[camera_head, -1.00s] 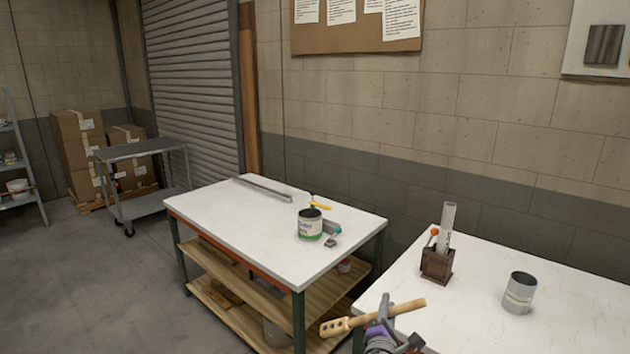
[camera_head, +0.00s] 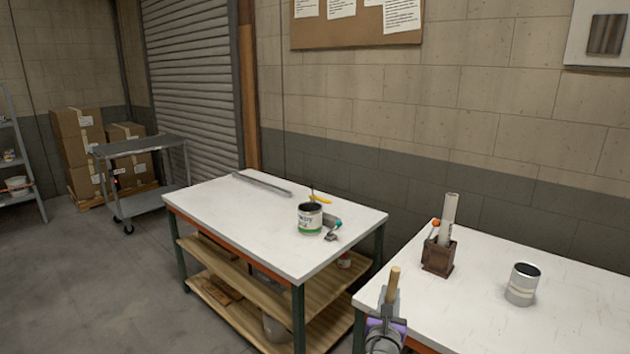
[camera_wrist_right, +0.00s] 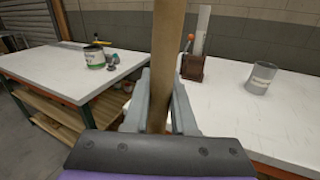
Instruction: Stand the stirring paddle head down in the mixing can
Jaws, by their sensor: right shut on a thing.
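The wooden stirring paddle (camera_head: 393,285) is held by my right gripper (camera_head: 385,320) in front of the right table's near-left corner. Its plain handle points up, slightly tilted; its head is hidden. In the right wrist view, the handle (camera_wrist_right: 168,50) rises between the shut fingers of the gripper (camera_wrist_right: 161,105). A grey metal can (camera_head: 522,285), open at the top, stands upright on the right table; I take it as the mixing can. It also shows in the right wrist view (camera_wrist_right: 261,78). The paddle is apart from it, to its left. My left gripper is not in view.
A brown holder (camera_head: 438,258) with a pale tube (camera_head: 448,215) and an orange-tipped tool stands left of the metal can. A labelled can (camera_head: 309,219) and small tools are on the left table (camera_head: 235,215). The right table's front (camera_head: 470,315) is clear.

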